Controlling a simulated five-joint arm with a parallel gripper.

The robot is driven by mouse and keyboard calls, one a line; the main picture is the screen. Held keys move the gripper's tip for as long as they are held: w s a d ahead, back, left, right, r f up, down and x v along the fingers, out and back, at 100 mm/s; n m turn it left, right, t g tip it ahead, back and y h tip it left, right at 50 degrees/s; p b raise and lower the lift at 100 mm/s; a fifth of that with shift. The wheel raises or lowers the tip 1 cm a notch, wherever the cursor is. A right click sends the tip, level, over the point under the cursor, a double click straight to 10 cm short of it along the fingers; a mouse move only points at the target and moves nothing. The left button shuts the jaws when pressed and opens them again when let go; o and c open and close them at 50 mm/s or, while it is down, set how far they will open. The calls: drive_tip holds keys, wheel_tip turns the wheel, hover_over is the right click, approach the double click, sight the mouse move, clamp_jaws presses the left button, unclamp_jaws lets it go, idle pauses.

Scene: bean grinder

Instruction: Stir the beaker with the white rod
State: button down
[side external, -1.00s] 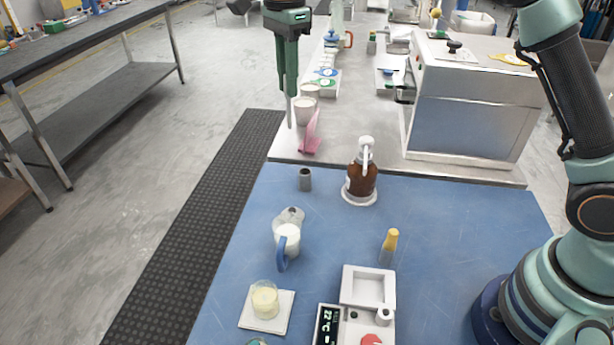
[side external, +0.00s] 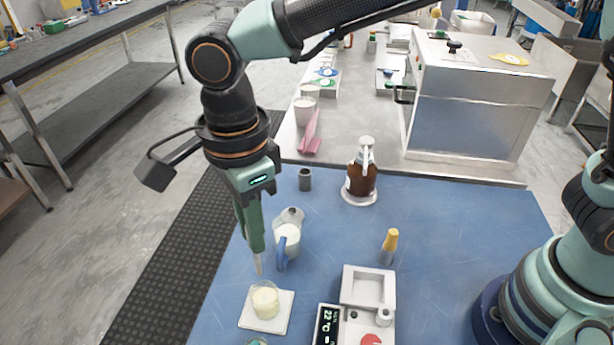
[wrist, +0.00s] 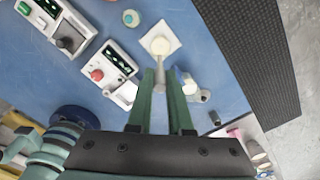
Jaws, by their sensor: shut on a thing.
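The beaker (side external: 265,302) holds a pale yellow liquid and stands on a white square plate (side external: 247,318) at the near left of the blue table. My gripper (side external: 256,246) points down above and slightly left of the beaker, shut on the white rod (side external: 258,264). The rod's lower tip is above the beaker and apart from it.
A white jug with a blue handle (side external: 288,240) stands just right of my gripper. A grey device with a display (side external: 368,290), a yellow-capped item (side external: 390,243) and a brown pump bottle (side external: 362,180) stand farther right.

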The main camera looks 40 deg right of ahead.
sight(259, 275)
drive_tip(key=shift+f, duration=5.05)
